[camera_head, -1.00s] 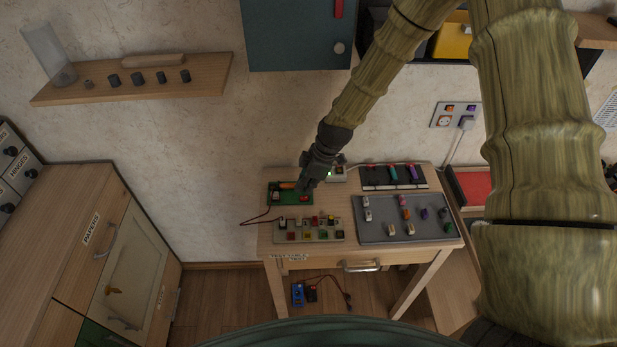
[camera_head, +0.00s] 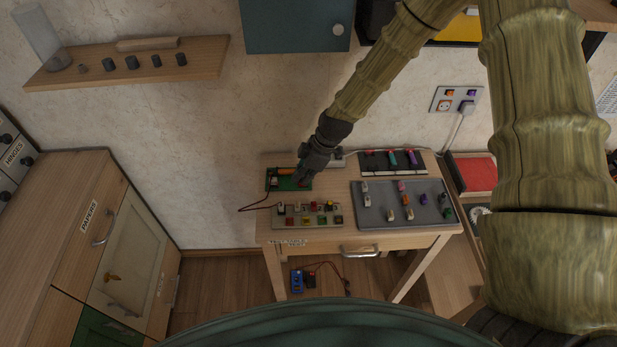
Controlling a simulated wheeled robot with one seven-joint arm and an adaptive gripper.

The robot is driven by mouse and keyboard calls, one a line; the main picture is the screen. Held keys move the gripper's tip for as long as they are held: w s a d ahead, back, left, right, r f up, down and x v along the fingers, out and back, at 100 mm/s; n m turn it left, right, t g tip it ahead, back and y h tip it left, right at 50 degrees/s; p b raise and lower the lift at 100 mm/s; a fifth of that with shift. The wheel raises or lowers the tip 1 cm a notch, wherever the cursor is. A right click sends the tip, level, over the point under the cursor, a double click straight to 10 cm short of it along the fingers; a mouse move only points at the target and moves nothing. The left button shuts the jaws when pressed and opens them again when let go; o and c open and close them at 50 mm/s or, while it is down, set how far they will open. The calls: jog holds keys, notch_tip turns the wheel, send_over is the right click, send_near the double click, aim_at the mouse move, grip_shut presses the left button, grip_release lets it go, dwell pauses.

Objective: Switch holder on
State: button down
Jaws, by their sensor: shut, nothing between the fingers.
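A small green board (camera_head: 289,181) with an orange cylinder and a red part lies at the back left of the wooden table (camera_head: 268,236); it looks like the holder. A dark wire runs from its left side. My gripper (camera_head: 304,181) is shut and empty, pointing down at the right part of the green board. It hides part of the board's right end. I cannot tell whether the fingertips touch the board, nor which way any switch on it is set.
A beige panel with several coloured switches (camera_head: 307,216) lies in front of the green board. A grey panel with switches (camera_head: 404,204) is to the right, and a dark strip with coloured levers (camera_head: 393,162) behind it. A wall socket (camera_head: 457,99) is at the back right.

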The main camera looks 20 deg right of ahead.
jog(key=shift+d+f, duration=0.1)
jog(key=shift+d, duration=0.2)
jog(key=shift+a, duration=0.2)
jog(key=shift+s+d, duration=0.2)
jog(key=shift+d, duration=0.6)
jog(key=shift+a, duration=0.1)
